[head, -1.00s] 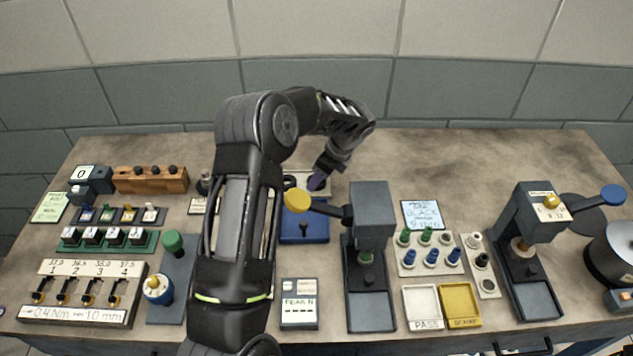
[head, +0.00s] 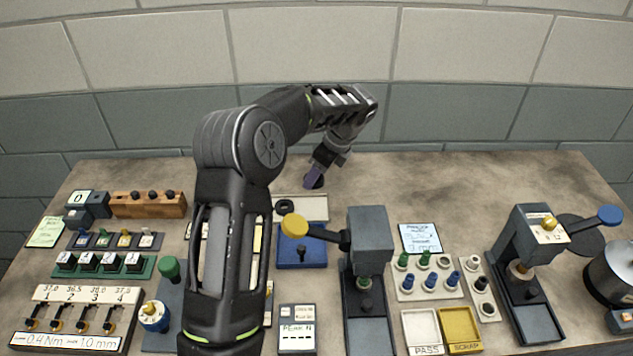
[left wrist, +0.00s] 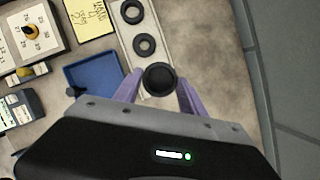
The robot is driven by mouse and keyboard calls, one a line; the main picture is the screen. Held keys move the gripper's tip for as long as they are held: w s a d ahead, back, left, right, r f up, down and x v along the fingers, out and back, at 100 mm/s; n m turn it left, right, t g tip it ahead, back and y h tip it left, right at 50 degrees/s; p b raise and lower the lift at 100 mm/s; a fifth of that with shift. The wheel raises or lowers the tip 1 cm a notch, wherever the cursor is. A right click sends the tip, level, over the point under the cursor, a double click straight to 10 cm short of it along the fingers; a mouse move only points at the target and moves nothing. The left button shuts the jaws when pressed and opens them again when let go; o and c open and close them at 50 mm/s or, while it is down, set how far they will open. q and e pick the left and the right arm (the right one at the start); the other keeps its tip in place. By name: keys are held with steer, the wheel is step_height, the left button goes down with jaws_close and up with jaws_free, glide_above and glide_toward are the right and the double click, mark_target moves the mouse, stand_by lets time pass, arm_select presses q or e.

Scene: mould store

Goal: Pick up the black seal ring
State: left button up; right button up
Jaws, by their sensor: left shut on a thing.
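My left gripper (head: 314,181) has purple fingers and is shut on a black round piece, the black seal ring (left wrist: 160,79), which shows between the fingertips in the left wrist view. Its centre looks dark, so I cannot make out a hole. In the head view the gripper is by the far right end of a pale tray (head: 313,207), apparently raised above it. Two other dark rings lie on that tray in the left wrist view: a larger one (left wrist: 132,11) and a thicker-walled one (left wrist: 145,44). My right gripper is not in view.
A blue tray (head: 300,260) lies just in front of the pale tray. A press with a yellow knob (head: 294,225) stands close to its right. The bench behind and to the right is clear up to the tiled wall (head: 470,120).

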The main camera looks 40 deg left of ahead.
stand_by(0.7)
arm_select(q)
steer(key=shift+r, duration=1.5)
steer(key=shift+a, duration=0.1)
steer(key=s+a, duration=0.6)
steer(key=a, duration=0.2)
steer(key=s+a, duration=0.6)
steer(key=a, duration=0.2)
steer(key=s+a+f, duration=0.1)
steer(key=s+a, duration=0.5)
steer(key=a, duration=0.1)
steer(key=shift+s+a, duration=0.1)
steer(key=shift+a, duration=0.3)
